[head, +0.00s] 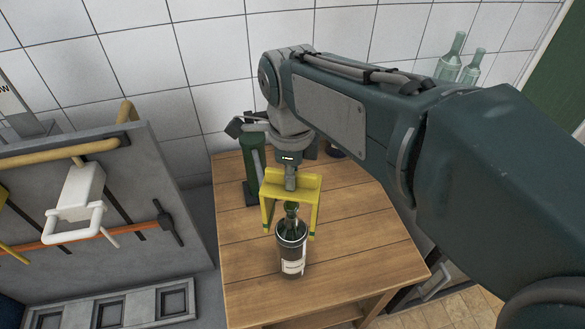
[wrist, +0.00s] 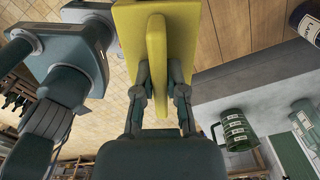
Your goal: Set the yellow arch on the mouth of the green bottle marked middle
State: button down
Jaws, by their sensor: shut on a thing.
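The yellow arch (head: 292,184) hangs with its legs down in the head view. My gripper (head: 290,172) is shut on the top of it; in the wrist view the fingers (wrist: 160,88) close on a raised yellow ridge (wrist: 157,50). A green bottle (head: 291,248) with a white label stands upright on the wooden table. Its neck shows between the arch's legs in the picture. I cannot tell whether the arch touches the bottle, and the label is too small to read.
The wooden table (head: 350,250) is clear to the right and front. A tall green object (head: 252,165) stands behind at the left. A grey panel with a white-handled item (head: 78,200) is at left. Two pale bottles (head: 451,58) stand at the back right.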

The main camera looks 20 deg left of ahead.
jog(key=shift+f, duration=2.6)
dwell(0.4)
jog(key=c, duration=0.6)
grip_release()
notch_tip(320, 180, up, 12)
jog(key=shift+a, duration=0.1)
dwell(0.5)
